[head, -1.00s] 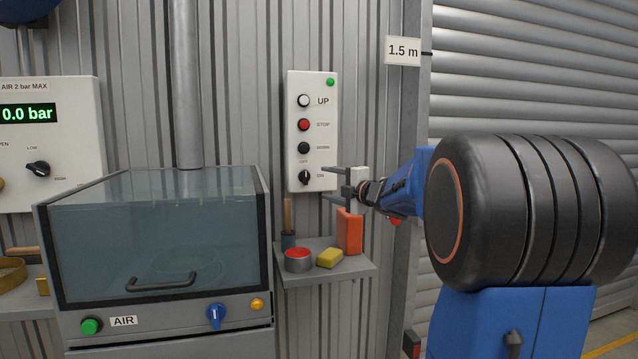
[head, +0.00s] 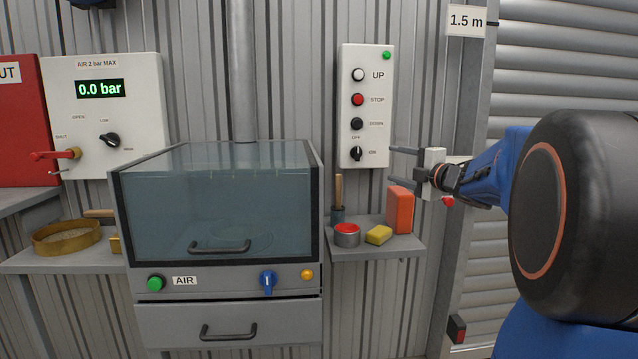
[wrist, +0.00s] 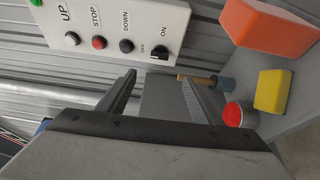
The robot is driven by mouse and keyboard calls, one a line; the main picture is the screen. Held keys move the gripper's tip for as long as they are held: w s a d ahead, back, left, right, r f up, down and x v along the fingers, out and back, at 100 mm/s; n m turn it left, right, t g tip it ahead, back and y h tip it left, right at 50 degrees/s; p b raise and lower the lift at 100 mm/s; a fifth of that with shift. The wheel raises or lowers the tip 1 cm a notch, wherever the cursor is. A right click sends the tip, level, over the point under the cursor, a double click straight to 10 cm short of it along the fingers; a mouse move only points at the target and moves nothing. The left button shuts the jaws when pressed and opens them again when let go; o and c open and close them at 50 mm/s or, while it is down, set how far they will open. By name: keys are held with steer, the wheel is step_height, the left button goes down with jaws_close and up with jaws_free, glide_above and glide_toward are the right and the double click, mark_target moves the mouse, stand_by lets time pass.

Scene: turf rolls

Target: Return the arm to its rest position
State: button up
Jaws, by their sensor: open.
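My gripper (head: 391,164) is at the right in the head view, its two dark fingers pointing left and spread apart with nothing between them. It is near the lower right of the door control panel (head: 365,105) and above the small shelf. My blue arm stretches back to the right from it. In the wrist view my gripper (wrist: 160,90) also shows open, with the control panel (wrist: 118,30) at the top and the shelf items at the right. Contact with the panel does not show.
The small shelf (head: 345,250) holds an orange block (head: 399,210), a yellow sponge (head: 379,234), a red-topped tin (head: 347,236) and a brush (head: 338,200). A glass-fronted cabinet (head: 220,298) stands left of it. An air panel (head: 135,150) reads 0.0 bar. A roller shutter (head: 560,60) is at the right.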

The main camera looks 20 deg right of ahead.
steer(key=s+a+f+m+g, duration=0.4)
steer(key=s+a+f+m, duration=0.2)
steer(key=s+a+f, duration=0.2)
steer(key=s+a+f+m+g+h, duration=0.1)
steer(key=s+a+f+m+g, duration=0.3)
steer(key=s+a+f+m, duration=0.3)
steer(key=s+a+f+m+g, duration=0.5)
steer(key=s+a+f, duration=0.4)
steer(key=s+f, duration=0.6)
steer(key=s+m, duration=0.1)
steer(key=s, duration=0.3)
steer(key=shift+s+a+h, duration=0.3)
steer(key=shift+a+h, duration=0.1)
